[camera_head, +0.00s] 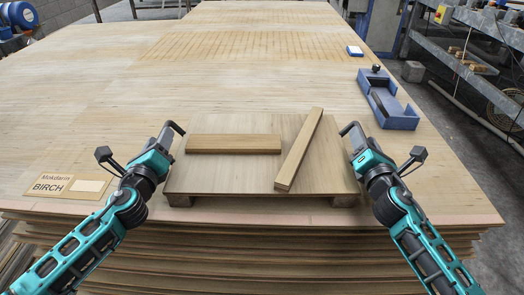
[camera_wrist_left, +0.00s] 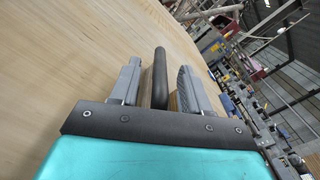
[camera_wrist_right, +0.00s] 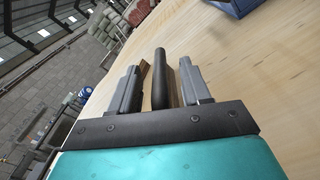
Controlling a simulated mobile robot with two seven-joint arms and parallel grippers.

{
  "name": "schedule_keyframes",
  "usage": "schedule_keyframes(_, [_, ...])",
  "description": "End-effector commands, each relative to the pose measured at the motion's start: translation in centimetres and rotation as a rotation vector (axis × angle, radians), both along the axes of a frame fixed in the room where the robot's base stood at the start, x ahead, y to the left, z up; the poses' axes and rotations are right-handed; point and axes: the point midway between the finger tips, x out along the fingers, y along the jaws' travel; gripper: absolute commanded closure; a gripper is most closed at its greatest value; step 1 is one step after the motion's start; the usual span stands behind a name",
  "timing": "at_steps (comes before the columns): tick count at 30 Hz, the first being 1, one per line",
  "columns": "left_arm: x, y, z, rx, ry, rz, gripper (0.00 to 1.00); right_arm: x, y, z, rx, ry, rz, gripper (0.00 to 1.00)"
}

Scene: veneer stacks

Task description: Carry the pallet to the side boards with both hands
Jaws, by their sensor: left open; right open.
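The pallet (camera_head: 228,172) is a flat wooden board on feet, lying on the veneer stack near its front edge. Two wooden boards lie on it: one crosswise (camera_head: 233,144), one slanted (camera_head: 299,150). My left gripper (camera_head: 169,138) is at its left side, open, with a dark handle (camera_wrist_left: 160,75) between its fingers. My right gripper (camera_head: 355,139) is at its right side, open, with the other dark handle (camera_wrist_right: 160,78) between its fingers. Both handles show gaps to the fingers in the wrist views. I cannot tell which boards are the side boards.
A BIRCH label (camera_head: 52,186) lies at left. The stack top behind the pallet is mostly clear.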

Motion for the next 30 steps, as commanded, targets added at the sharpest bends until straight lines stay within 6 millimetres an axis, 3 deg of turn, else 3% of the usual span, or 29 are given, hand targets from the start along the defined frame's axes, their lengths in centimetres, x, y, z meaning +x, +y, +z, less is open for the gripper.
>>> schedule_keyframes(4, [0.93, 0.00, 0.03, 0.000, 0.000, 0.000, 0.53, 0.92, 0.02, -0.01, 0.001, 0.001, 0.001, 0.53])
schedule_keyframes(14, [1.07, -0.02, 0.01, 0.000, 0.000, 0.000, 0.53, 1.07, 0.03, 0.01, 0.001, 0.001, 0.001, 0.53])
schedule_keyframes(27, [1.05, 0.02, -0.01, 0.000, 0.001, 0.001, 0.96, 1.05, -0.02, -0.01, 0.000, 0.000, 0.000, 0.95])
schedule_keyframes(30, [1.05, 0.03, -0.02, 0.001, 0.001, 0.001, 1.00, 1.05, -0.03, -0.01, 0.000, 0.001, -0.001, 1.00])
